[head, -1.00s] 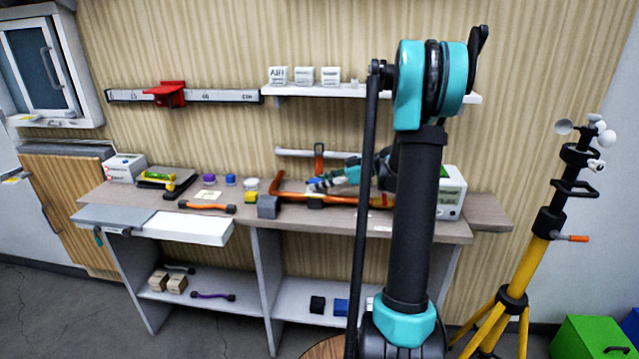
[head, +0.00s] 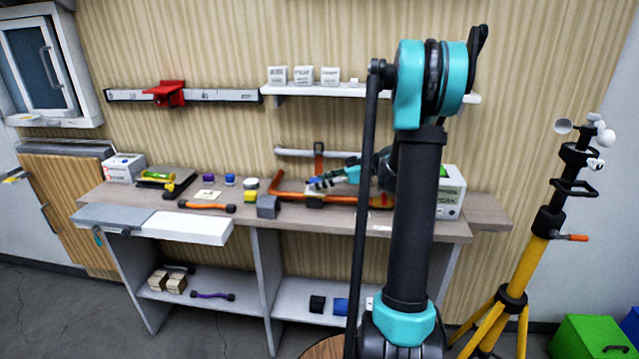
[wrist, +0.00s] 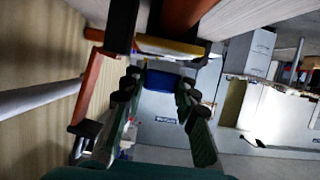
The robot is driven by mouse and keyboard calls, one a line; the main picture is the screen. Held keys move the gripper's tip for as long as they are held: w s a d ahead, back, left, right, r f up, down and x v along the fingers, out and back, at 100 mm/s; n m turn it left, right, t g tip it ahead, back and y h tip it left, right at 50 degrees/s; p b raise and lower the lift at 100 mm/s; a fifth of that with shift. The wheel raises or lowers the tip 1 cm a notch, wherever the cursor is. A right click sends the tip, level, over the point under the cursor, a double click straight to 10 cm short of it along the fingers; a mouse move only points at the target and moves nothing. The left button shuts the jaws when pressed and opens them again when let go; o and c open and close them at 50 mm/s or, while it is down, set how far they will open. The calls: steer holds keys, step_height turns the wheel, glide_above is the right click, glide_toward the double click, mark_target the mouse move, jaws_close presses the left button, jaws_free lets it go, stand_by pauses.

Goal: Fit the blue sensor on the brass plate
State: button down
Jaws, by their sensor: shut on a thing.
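My gripper (head: 318,184) is low over the bench, beside the orange bar frame (head: 290,195). In the wrist view its dark green fingers (wrist: 158,92) are closed on the blue sensor (wrist: 165,80), which shows as a blue block between the tips. Just past the sensor is a yellow, brass-coloured strip (wrist: 172,46), perhaps the edge of the brass plate. It looks very near the sensor; I cannot tell whether they touch. In the head view, I cannot make out the held sensor or the plate clearly.
A white instrument box (head: 450,193) stands right, partly behind my arm. A wall shelf (head: 350,90) is above; a yellow tripod (head: 535,250) stands far right.

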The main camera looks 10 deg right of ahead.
steer(key=shift+f, duration=0.5)
stand_by(0.5)
steer(key=c, duration=1.1)
jaws_free()
steer(key=o, duration=0.5)
steer(key=shift+r, duration=0.1)
steer(key=shift+r, duration=3.4)
steer(key=shift+s, duration=0.1)
